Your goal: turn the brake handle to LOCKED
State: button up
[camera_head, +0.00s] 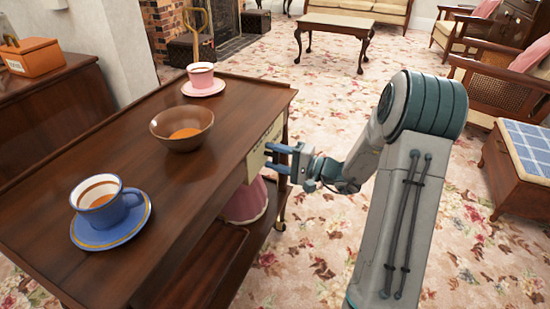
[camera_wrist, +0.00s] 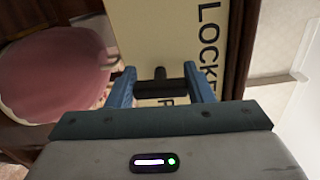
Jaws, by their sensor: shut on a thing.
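The brake handle (camera_wrist: 161,86) is a small dark bar between my gripper's two blue fingers in the wrist view. It stands in front of a cream plate (camera_wrist: 152,35), also seen on the trolley's end in the head view (camera_head: 257,158). Letters reading "LOCKE" run down the plate's right side; the rest is hidden behind a finger. My gripper (camera_wrist: 158,78) is shut on the handle, with a finger at each end of the bar. In the head view my gripper (camera_head: 281,160) is at the plate, and the handle is too small to make out.
The wooden trolley (camera_head: 140,128) carries a blue cup (camera_head: 108,207) on a blue saucer (camera_head: 84,236), a brown bowl (camera_head: 170,140) and a pink cup (camera_head: 201,79) on a saucer. A pink object (camera_head: 247,203) sits below the plate.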

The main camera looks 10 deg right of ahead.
jog(key=o, duration=1)
jog(key=p+v, duration=0.3)
jog(key=v, duration=1.1)
jog(key=s+a+r+n+g+h+p, duration=0.25)
jog(key=s+a+r+g+p, duration=0.35)
jog(key=r, duration=0.3)
jog(key=s+a+r+n+g+h+p, duration=0.25)
jog(key=s+a+r+g+p, duration=0.25)
jog(key=a+r+p, duration=0.3)
jog(key=s+d+r+n+t+h+p, duration=0.1)
jog(key=s+r+h+p, duration=0.3)
jog(key=r+p, duration=0.4)
jog(key=s+d+r+n+t+h+p, duration=0.1)
jog(key=s+r+h+p, duration=0.3)
jog(key=r+p, duration=0.4)
notch_tip(320, 180, up, 5)
jog(key=shift+d+n+t+h, duration=0.4)
jog(key=shift+d+t+h, duration=0.25)
jog(key=shift+h, duration=0.15)
